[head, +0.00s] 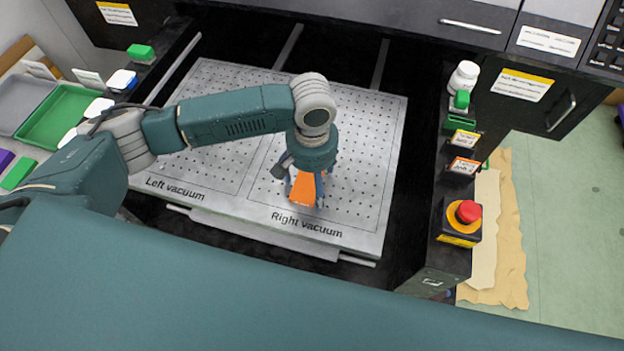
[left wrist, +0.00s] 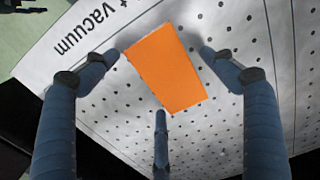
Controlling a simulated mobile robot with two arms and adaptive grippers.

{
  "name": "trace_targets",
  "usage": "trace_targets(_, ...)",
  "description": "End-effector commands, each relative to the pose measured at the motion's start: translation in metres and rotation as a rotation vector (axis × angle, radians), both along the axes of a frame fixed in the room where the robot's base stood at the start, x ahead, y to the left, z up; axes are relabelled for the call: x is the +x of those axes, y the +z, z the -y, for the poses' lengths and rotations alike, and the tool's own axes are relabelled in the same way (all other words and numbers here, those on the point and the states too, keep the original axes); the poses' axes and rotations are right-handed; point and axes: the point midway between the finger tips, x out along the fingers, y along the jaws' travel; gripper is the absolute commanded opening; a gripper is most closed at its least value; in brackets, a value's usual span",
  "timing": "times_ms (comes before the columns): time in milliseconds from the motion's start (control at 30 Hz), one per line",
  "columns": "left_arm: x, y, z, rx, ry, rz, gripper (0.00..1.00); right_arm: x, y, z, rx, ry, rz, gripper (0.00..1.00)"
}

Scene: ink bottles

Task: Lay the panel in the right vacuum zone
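The orange panel (head: 303,189) is within the zone marked "Right vacuum" on the perforated metal table (head: 365,150), near its front lettering. In the left wrist view the panel (left wrist: 166,66) appears to lie flat on the holes, turned at an angle to the fingers. My left gripper (head: 302,196) points down right over it. In the left wrist view its fingers (left wrist: 160,75) are spread, with a gap to the panel on both sides. Part of the panel is hidden by the gripper in the head view. My right gripper is not in view.
The "Left vacuum" zone (head: 215,110) is bare under my left arm. A red emergency button (head: 468,211) and a white bottle (head: 463,77) stand on the right side rail. A green tray (head: 60,117) is at the far left.

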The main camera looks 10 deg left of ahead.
Motion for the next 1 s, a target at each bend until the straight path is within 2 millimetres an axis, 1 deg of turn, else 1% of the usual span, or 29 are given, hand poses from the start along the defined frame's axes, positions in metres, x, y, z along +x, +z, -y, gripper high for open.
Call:
trace_targets(167,0.001,0.003,0.0,0.0,-0.001,0.002,0.84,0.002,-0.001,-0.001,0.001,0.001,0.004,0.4)
trace_targets(267,0.001,0.013,0.0,-0.002,0.0,0.004,0.84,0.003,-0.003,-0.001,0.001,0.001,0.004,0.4)
trace_targets(367,0.001,0.03,0.001,-0.003,0.0,0.005,0.84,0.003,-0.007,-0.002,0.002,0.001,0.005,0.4)
trace_targets(600,0.001,0.083,0.001,-0.003,0.0,0.005,0.84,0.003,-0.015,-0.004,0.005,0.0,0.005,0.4)
trace_targets(700,0.001,0.1,0.001,-0.002,-0.001,0.004,0.84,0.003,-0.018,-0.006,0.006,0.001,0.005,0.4)
trace_targets(833,0.001,0.115,0.001,-0.002,0.0,0.002,0.84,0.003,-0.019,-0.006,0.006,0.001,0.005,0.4)
trace_targets(1000,0.0,0.122,0.0,0.0,0.001,0.0,0.84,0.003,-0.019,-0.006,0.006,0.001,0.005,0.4)
